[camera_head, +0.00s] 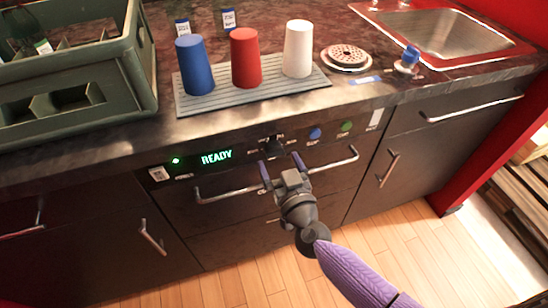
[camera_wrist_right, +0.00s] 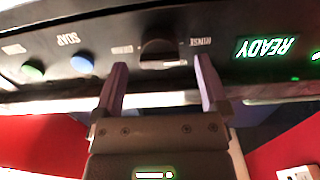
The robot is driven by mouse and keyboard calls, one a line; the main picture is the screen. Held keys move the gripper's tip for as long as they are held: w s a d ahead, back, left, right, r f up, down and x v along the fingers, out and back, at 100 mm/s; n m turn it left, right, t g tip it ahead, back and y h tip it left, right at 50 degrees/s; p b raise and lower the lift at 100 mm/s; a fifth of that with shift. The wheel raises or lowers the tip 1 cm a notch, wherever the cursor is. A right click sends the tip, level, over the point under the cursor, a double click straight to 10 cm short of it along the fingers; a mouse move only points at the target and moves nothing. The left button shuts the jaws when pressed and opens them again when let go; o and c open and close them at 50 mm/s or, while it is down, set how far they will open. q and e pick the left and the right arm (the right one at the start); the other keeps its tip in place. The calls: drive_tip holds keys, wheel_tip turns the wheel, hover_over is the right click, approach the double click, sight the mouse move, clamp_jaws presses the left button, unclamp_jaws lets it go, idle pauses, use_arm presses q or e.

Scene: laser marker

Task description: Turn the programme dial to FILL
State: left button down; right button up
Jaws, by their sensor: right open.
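The programme dial (camera_head: 273,145) is a dark knob on the black front panel under the counter edge, right of the green READY display (camera_head: 216,157). The dial also shows upside down in the right wrist view (camera_wrist_right: 160,50), with small printed labels around it; I cannot read FILL or tell clearly where it points. My right gripper (camera_head: 281,164) is open and empty, its purple fingers reaching toward the panel. In the wrist view the fingers (camera_wrist_right: 161,82) stand apart, one to each side of the dial and short of it. My left gripper is not in view.
A blue button (camera_head: 314,133) and a green button (camera_head: 346,126) sit right of the dial. A handle bar (camera_head: 335,163) runs below the panel. Blue, red and white cups stand on a ribbed mat (camera_head: 205,103) above. A green crate (camera_head: 140,75) is at left, a sink (camera_head: 440,35) at right.

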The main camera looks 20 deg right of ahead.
sight(275, 152)
drive_tip(key=shift+w+f, duration=0.1)
drive_tip(key=shift+w, duration=1.15)
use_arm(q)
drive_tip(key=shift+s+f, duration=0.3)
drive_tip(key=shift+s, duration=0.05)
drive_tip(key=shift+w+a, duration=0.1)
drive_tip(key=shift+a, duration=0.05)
use_arm(e)
drive_tip(key=shift+c, duration=0.3)
drive_tip(key=c, duration=0.5)
clamp_jaws()
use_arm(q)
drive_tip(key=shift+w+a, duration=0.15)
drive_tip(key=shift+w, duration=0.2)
